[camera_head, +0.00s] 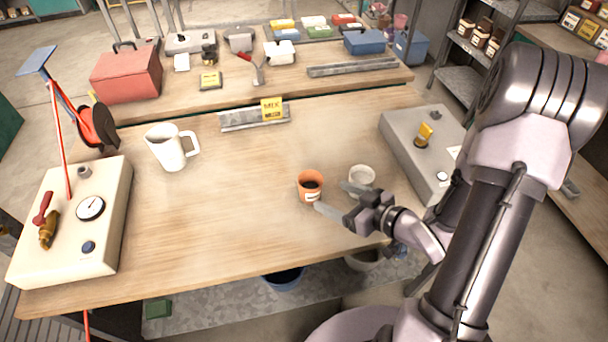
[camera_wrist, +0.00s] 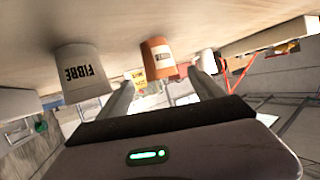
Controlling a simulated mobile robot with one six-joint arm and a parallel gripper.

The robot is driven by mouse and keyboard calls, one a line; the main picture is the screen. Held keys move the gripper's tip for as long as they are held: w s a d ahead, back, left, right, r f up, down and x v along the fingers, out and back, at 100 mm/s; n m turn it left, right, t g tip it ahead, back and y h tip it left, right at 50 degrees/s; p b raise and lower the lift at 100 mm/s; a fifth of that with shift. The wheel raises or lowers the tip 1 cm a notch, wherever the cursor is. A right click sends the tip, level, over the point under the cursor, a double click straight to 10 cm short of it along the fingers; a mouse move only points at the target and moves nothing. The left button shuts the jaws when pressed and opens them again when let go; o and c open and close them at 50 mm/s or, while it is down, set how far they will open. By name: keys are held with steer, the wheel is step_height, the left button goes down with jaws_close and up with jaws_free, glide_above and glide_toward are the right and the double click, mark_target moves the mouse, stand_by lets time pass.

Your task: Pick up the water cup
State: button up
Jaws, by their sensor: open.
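An orange cup (camera_head: 304,181) with a small label and dark contents stands upright on the wooden table. In the wrist view, which looks upside down, the orange cup (camera_wrist: 158,60) lies ahead between my two fingers; its label is too small to read. A white cup (camera_head: 362,174) stands just right of it; in the wrist view the white cup (camera_wrist: 78,62) bears the word FIBRE. My gripper (camera_head: 328,197) is open and low over the table, its fingertips close to the orange cup. I cannot tell whether they touch it. The gripper also shows in the wrist view (camera_wrist: 160,75).
A white jug (camera_head: 170,148) stands at the left of the table (camera_head: 240,200). A cream box with a gauge (camera_head: 75,220) is at the left edge, a grey box (camera_head: 420,145) at the right. A metal rail with a yellow sign (camera_head: 255,115) lies behind. The table's middle is clear.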

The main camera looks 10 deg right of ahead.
mark_target(303, 184)
steer(key=b+x, duration=0.1)
steer(key=x, duration=0.6)
steer(key=shift+w+a+f+b, duration=0.2)
steer(key=shift+f+b, duration=0.1)
steer(key=shift+b, duration=0.1)
steer(key=b+x, duration=0.1)
steer(key=x, duration=0.1)
steer(key=b+x, duration=0.1)
steer(key=x, duration=0.2)
steer(key=shift+w+a+f, duration=0.1)
steer(key=shift+w+f, duration=0.05)
steer(key=shift+f, duration=0.2)
steer(key=shift+c, duration=0.3)
steer(key=c, duration=1.5)
